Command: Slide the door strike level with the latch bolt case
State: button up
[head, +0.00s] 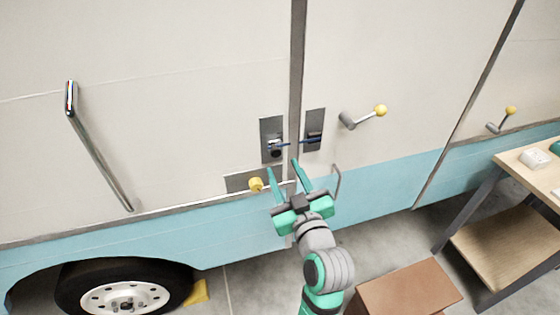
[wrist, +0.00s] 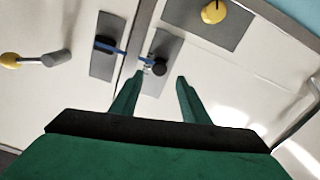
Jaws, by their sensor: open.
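Two grey plates flank the dark vertical door seam. The left plate (head: 268,127) carries a dark block with a round black knob (head: 276,153), which looks like the door strike; the knob also shows in the wrist view (wrist: 159,69). The right plate (head: 318,117) carries a dark case, likely the latch bolt case (head: 314,136), also in the wrist view (wrist: 104,44). Blue marks on both lie nearly in line; I cannot tell whether they are exactly level. My gripper (head: 283,167) is open and empty just below the left plate, its fingers (wrist: 160,79) apart around the knob's line, apparently not touching it.
A yellow knob (head: 256,184) on a grey plate sits close left of my gripper. A thin metal loop (head: 337,182) is close right. A yellow-tipped crank (head: 363,117) is further right. A brown box (head: 408,292) and a wooden table (head: 535,170) stand lower right.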

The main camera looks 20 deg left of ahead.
jog(key=shift+v, duration=1.3)
jog(key=s+d+f+m+t+h, duration=0.1)
jog(key=s+d+f+m+h, duration=0.4)
jog(key=f, duration=0.5)
jog(key=s+d+f+m+t+h, duration=0.1)
jog(key=s+d+f+m+h, duration=0.25)
jog(key=s+d+f, duration=0.45)
jog(key=s+d+f+m+h, duration=0.1)
jog(key=s+f, duration=0.2)
jog(key=s, duration=0.7)
jog(key=s+d+f+m+h, duration=0.1)
jog(key=s+d+f+h, duration=0.1)
jog(key=s, duration=0.9)
jog(key=shift+d+f+g, duration=0.3)
jog(key=shift+d+f, duration=0.05)
jog(key=shift+f, duration=0.4)
jog(key=shift+s, duration=0.15)
